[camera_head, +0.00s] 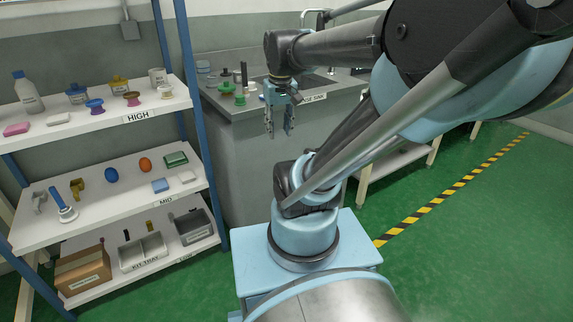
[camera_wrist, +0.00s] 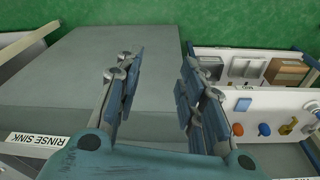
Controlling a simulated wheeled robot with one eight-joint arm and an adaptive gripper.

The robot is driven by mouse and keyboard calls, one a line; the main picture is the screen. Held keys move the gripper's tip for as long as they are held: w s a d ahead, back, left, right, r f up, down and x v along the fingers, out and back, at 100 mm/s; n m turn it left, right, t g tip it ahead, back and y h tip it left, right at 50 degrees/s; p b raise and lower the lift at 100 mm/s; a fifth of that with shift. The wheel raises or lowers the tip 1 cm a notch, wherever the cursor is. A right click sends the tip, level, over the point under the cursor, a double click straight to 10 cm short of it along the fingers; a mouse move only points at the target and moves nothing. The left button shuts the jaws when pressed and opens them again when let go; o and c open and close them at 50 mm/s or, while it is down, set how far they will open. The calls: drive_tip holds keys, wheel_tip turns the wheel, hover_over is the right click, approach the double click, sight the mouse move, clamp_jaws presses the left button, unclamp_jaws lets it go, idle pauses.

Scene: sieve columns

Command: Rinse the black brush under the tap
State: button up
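My gripper (camera_head: 279,120) hangs in front of the grey sink counter (camera_head: 240,112), fingers pointing down. It is open and empty; the wrist view also shows the gap between its fingers (camera_wrist: 160,85). A dark upright object (camera_head: 244,73), perhaps the black brush's handle, stands at the back left of the counter, left of my gripper. It is too small to identify surely. The chrome tap (camera_head: 312,14) rises behind my arm at the back of the counter. The sink basin (camera_head: 318,80) is partly hidden by my arm.
Green items (camera_head: 226,87) and small jars crowd the counter's left end. A shelf rack (camera_head: 120,203) with bottles, spools, a blue-handled brush (camera_head: 62,205) and bins stands left. A "RINSE SINK" label (camera_wrist: 38,140) marks the counter's front edge. The green floor at right is clear.

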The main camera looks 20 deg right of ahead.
drive_tip(key=s+f, duration=0.7)
drive_tip(key=f, duration=0.2)
drive_tip(key=shift+d+f+m, duration=0.3)
drive_tip(key=shift+d+m, duration=0.1)
